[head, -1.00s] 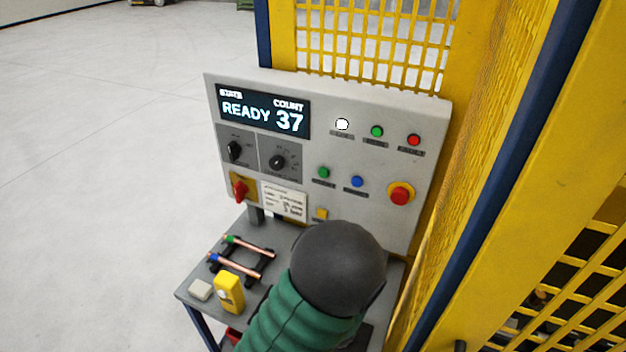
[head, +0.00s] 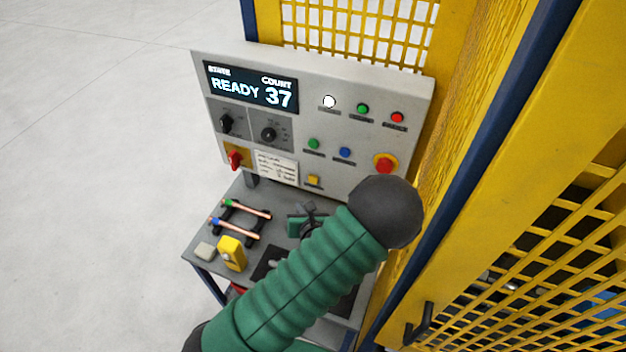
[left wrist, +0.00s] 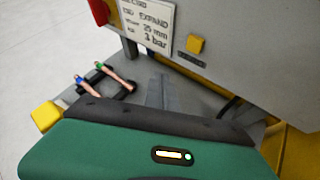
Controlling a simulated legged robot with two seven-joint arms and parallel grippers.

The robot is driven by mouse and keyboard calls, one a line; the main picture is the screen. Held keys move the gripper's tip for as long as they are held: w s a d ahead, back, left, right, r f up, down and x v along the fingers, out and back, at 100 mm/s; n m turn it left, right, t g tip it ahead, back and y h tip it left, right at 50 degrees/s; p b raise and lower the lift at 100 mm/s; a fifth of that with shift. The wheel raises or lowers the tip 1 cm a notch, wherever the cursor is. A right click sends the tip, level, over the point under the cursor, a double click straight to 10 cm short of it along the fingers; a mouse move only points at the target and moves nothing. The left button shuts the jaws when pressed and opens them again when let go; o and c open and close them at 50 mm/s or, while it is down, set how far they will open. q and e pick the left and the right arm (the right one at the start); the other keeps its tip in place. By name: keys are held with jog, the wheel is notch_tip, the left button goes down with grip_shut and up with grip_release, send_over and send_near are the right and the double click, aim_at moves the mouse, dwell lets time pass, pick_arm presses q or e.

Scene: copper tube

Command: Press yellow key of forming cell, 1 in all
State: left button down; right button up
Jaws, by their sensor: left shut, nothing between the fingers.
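The yellow key (head: 313,180) is a small square button low on the grey panel of the forming cell (head: 290,60). It also shows in the left wrist view (left wrist: 197,45), unobstructed, above a small dark label. My left gripper (head: 309,208) is shut and empty, just below and in front of the key in the head view, apart from it as far as I can tell. My green arm partly hides the gripper. The display reads READY 37. My right gripper is not in view.
Two copper tubes (head: 240,228) lie on a black rack on the table (head: 236,190). A yellow device (head: 231,253) and a pale block (head: 205,250) stand at its front left. A red stop button (head: 385,163) is right of the key. Yellow mesh fencing (head: 480,130) closes the right side.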

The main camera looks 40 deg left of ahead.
aim_at(313, 180)
pick_arm(q)
jog(key=w+a, duration=0.2)
jog(key=w, duration=0.4)
jog(key=shift+w+a, duration=0.2)
jog(key=shift+w, duration=0.15)
jog(key=shift+d, duration=0.15)
dwell(0.4)
dwell(1.1)
jog(key=shift+w+a, duration=0.2)
jog(key=shift+w, duration=0.15)
